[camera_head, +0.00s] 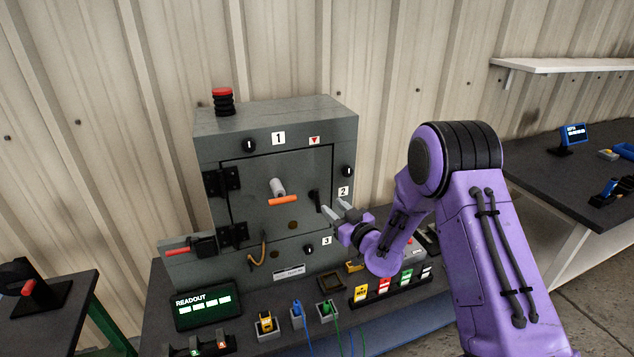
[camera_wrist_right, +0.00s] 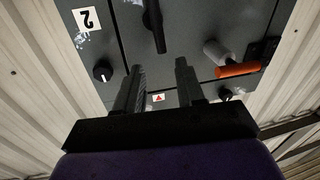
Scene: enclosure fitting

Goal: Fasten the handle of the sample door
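The sample door (camera_head: 255,178) is the panel on the front of the grey enclosure, with black hinges (camera_head: 221,182) at its left; it looks closed. A black lever handle (camera_head: 316,199) stands near upright at the door's right side. It also shows in the wrist view, the black handle (camera_wrist_right: 153,25) lying beyond my fingertips. My right gripper (camera_head: 334,207) is just right of the handle, fingers apart and empty. In the wrist view, the gripper (camera_wrist_right: 160,78) has open space between its fingers and does not hold the handle. My left gripper is not in view.
A grey knob with an orange bar (camera_head: 283,200) sticks out of the door, left of the handle. Black dials (camera_head: 348,171) sit around the door. A readout (camera_head: 205,305), connectors and coloured tags (camera_head: 385,286) crowd the bench front below.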

